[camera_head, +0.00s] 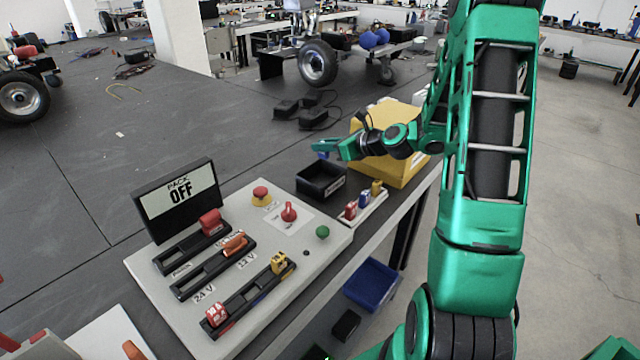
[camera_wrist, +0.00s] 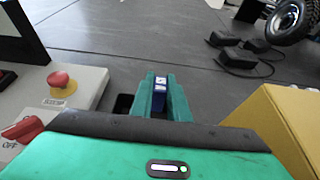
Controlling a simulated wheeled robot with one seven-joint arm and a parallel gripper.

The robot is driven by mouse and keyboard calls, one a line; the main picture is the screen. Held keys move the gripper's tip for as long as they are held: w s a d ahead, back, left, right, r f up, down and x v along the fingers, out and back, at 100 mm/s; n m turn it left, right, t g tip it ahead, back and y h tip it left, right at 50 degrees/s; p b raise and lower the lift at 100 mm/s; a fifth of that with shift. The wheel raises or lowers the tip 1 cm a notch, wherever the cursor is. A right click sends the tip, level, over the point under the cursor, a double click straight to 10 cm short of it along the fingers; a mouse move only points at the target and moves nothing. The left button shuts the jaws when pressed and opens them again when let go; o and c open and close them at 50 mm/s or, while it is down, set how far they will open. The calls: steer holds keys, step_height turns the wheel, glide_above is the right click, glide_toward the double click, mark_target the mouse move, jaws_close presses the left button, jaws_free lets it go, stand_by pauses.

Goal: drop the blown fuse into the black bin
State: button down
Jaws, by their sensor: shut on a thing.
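A blue fuse (camera_wrist: 160,87) with pale markings on its end is pinched between the green fingers of my gripper (camera_wrist: 160,97) in the wrist view. In the head view my gripper (camera_head: 324,150) is above the black bin (camera_head: 319,193), near its far side, and a bit of the blue fuse (camera_head: 323,155) shows at its tip. The bin is open-topped, and no fuse shows in the visible part of it. In the wrist view only a dark corner of the bin (camera_wrist: 122,104) shows left of the fingers; my gripper hides the rest.
A rack (camera_head: 361,209) with red, blue and yellow fuses stands right of the bin. The control panel (camera_head: 170,283) with an "OFF" display (camera_head: 178,196) is at left. A yellow box (camera_head: 405,168) stands close behind my wrist. Black adapters (camera_head: 312,117) lie farther back.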

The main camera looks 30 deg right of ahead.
steer(key=shift+f, duration=2.9)
steer(key=c, duration=1.6)
jaws_free()
steer(key=v, duration=1)
steer(key=shift+s+d+r, duration=0.1)
steer(key=shift+s+d, duration=0.05)
steer(key=shift+s, duration=0.2)
